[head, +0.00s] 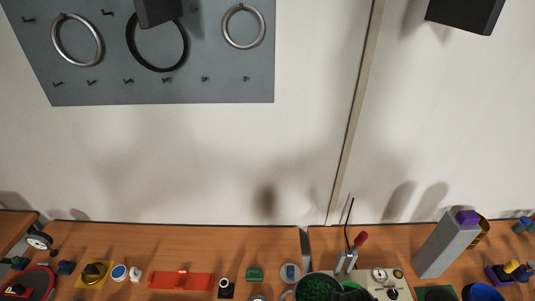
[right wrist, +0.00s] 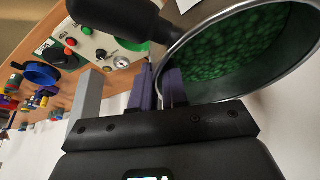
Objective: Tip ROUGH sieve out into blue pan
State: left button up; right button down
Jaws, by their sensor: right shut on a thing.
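A round metal sieve (right wrist: 176,57) fills the upper right of the right wrist view, with green granules (right wrist: 235,45) inside. My right gripper (right wrist: 160,82) is shut at its near edge, with its purple-grey fingers close together. The exact grip point is partly hidden. The sieve is cut off by the bottom edge of the head view, where its granules (head: 318,288) show. The blue pan (head: 482,292) is at the lower right of the head view, apart from the sieve. A blue round dish, likely that pan, shows in the right wrist view (right wrist: 40,73). My left gripper is not in view.
A tall grey block (head: 446,246) stands between the sieve and the blue pan. A cream control box (head: 386,278) is just right of the sieve. A red tray (head: 181,281) and several small items lie left. Rings hang on a grey pegboard (head: 205,70).

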jog(key=s+r+n, duration=0.1)
jog(key=r, duration=0.1)
jog(key=a+r+n+y, duration=0.1)
jog(key=r, duration=0.1)
jog(key=s+a+r+n, duration=0.1)
jog(key=r, duration=0.1)
jog(key=shift+s+r+n+y, duration=0.1)
jog(key=shift+s+n+y, duration=0.2)
jog(key=shift+n, duration=0.1)
